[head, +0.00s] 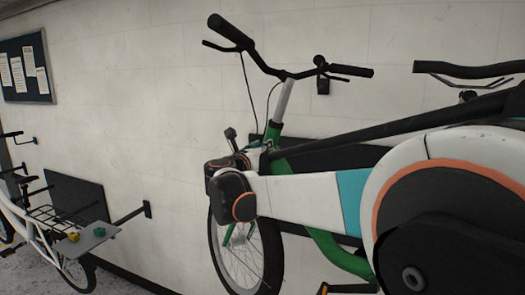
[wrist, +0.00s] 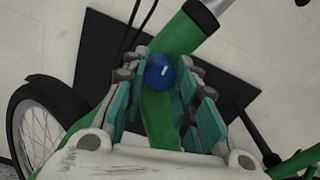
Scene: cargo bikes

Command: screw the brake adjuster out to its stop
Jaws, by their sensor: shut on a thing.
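A blue knob (wrist: 161,71) with a white mark, which I take to be the brake adjuster, sits at the green bike frame (wrist: 160,118) in the wrist view. My gripper (wrist: 159,78) has its teal-padded fingers on both sides of the knob and is shut on it. The knob's lower part and the exact finger contact are hard to make out. In the head view the green bike (head: 325,245) stands by the wall, its handlebar (head: 280,72) at the top.
A second handlebar (head: 470,70) shows at the right, close to my arm. At the left stands a white bike (head: 38,232) near a small grey shelf (head: 98,238) with a yellow and a green item. The pale wall (head: 150,90) is close behind the green bike.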

